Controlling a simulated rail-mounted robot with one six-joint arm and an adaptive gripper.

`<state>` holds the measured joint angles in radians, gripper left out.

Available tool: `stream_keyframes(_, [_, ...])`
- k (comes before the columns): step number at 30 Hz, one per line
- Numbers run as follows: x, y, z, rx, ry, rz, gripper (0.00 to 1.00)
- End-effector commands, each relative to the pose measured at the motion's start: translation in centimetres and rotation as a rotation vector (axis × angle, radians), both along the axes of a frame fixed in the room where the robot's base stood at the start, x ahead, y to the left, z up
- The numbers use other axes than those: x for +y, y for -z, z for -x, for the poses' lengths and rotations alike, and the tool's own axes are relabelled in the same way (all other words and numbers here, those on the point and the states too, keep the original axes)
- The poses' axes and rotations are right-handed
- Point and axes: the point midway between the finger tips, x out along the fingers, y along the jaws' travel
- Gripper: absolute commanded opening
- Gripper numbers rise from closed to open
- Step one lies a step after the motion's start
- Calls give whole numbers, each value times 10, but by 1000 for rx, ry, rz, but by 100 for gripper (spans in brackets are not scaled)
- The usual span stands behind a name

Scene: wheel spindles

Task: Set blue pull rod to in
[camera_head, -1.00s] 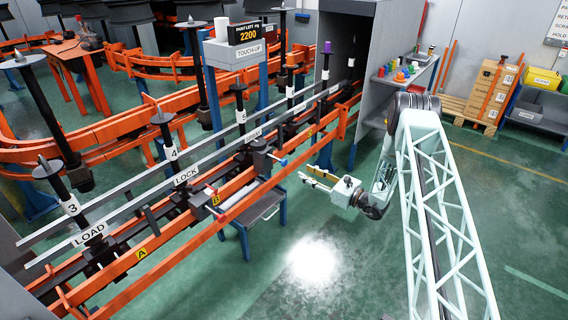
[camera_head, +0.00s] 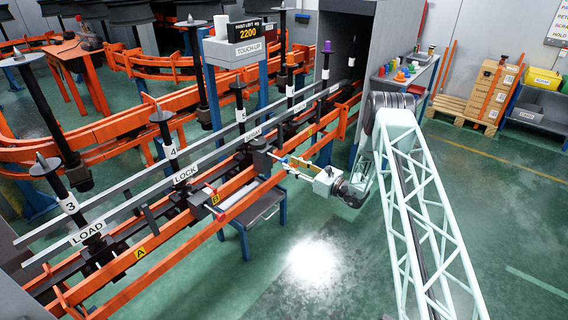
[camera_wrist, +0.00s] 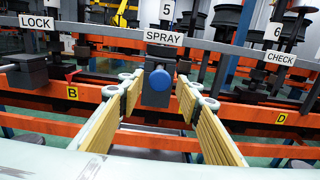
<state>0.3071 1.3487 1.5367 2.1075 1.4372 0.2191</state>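The blue pull rod shows its round blue knob (camera_wrist: 159,80) end-on in the wrist view, on the front of a dark box (camera_wrist: 156,96) under the SPRAY sign (camera_wrist: 164,37). My gripper (camera_wrist: 160,86) is open. Its yellow-padded fingers stand left and right of the knob, with visible gaps on both sides. I cannot tell how far the knob reaches between the fingertips. In the head view my gripper (camera_head: 286,166) is at the front of the SPRAY box (camera_head: 262,157), and its fingers partly hide the knob.
Orange rails (camera_wrist: 150,140) run across in front of and below the box. A red-tipped lever (camera_wrist: 72,74) sits to the left by LOCK (camera_wrist: 36,22). Spindles stand along the grey rail behind. A shelf (camera_head: 262,205) is below the rails. The floor on my side is clear.

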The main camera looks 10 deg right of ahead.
Motion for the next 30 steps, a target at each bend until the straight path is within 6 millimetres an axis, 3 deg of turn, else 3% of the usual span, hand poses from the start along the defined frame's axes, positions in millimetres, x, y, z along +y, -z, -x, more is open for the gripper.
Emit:
stream_keyframes(12, [28,0,-32,-1,0,-1,32])
stream_keyframes(26, [31,0,-36,-1,1,-1,32])
stream_keyframes(30, [31,0,-36,0,0,-1,19])
